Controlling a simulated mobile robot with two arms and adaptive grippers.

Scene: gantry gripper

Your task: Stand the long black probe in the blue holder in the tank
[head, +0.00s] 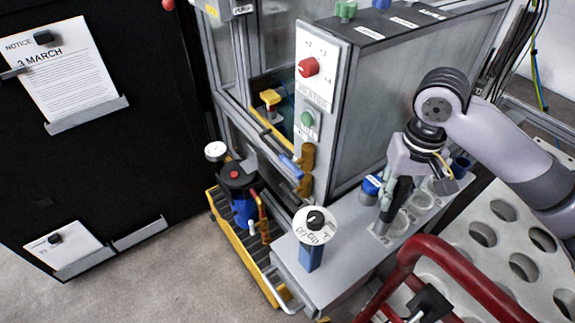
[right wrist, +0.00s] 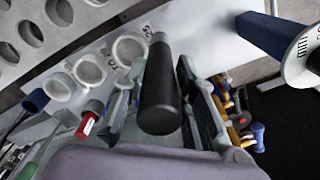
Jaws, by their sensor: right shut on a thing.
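My right gripper (head: 398,180) is shut on the long black probe (head: 390,206), above the grey bench with round holders. The probe points down, slightly tilted, with its lower end near the bench top; I cannot tell whether it touches. In the right wrist view the probe (right wrist: 160,92) lies between the two fingers of my gripper (right wrist: 155,100), its thinner grey end away from me. The tank (head: 270,118), with a yellow rim, shows partly behind the control panel. I cannot make out a blue holder inside it. My left gripper is not in view.
White ring holders (head: 422,200) line the bench beside the probe. A blue-lidded jar (head: 371,187) stands close by. A tall control panel (head: 318,75) rises between bench and tank. A blue post with a round dial (head: 315,225), a red rail (head: 440,258) and a perforated white rack (head: 505,250) are nearby.

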